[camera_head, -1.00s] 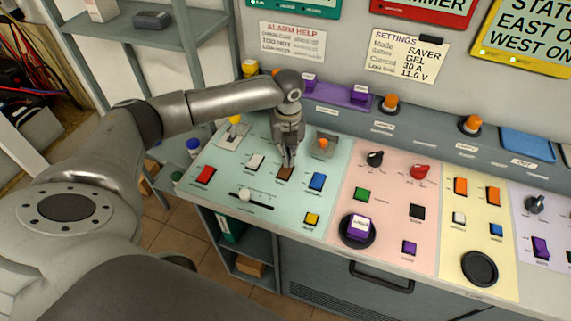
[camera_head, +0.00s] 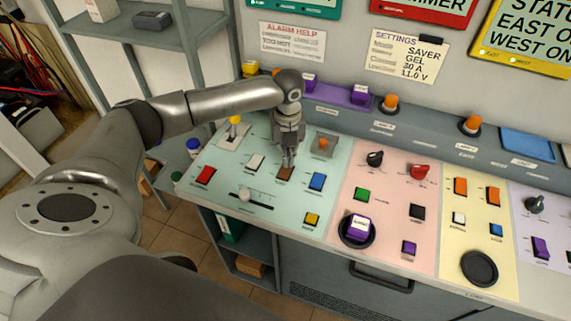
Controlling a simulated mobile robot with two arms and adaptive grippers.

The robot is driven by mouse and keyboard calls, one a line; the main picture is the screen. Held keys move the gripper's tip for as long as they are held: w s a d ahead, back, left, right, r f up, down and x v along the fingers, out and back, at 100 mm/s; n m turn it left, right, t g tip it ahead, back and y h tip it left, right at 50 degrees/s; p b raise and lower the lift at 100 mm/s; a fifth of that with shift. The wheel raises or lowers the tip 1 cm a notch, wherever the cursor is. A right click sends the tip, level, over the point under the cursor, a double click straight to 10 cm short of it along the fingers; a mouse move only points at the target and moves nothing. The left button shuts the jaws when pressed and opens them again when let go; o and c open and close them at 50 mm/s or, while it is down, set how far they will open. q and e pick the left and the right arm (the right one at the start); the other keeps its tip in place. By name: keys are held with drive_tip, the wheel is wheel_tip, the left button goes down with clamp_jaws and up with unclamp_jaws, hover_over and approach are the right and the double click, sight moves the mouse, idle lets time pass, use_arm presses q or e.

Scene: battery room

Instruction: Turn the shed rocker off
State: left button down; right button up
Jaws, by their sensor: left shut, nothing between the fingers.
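My left gripper (camera_head: 288,164) is shut and empty, pointing down over the pale green section of the control panel. Its fingertips are at a brown rocker (camera_head: 285,174) and partly cover it; I cannot tell whether they touch it. The small labels under the rockers are too blurred to read, so I cannot tell which is the shed rocker. My right gripper is not in view.
The pink section (camera_head: 385,215) to the right carries knobs and buttons.

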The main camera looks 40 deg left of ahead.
use_arm(q)
drive_tip(key=shift+f, duration=0.5)
idle(0.5)
drive_tip(key=shift+s+f+b, duration=0.1)
drive_tip(key=shift+f+b, duration=0.35)
drive_tip(key=shift+f, duration=0.35)
idle(0.4)
wheel_tip(320, 180, up, 2)
drive_tip(key=shift+p, duration=1.2)
wheel_tip(320, 180, up, 5)
drive_tip(key=p, duration=0.5)
drive_tip(key=shift+r, duration=0.1)
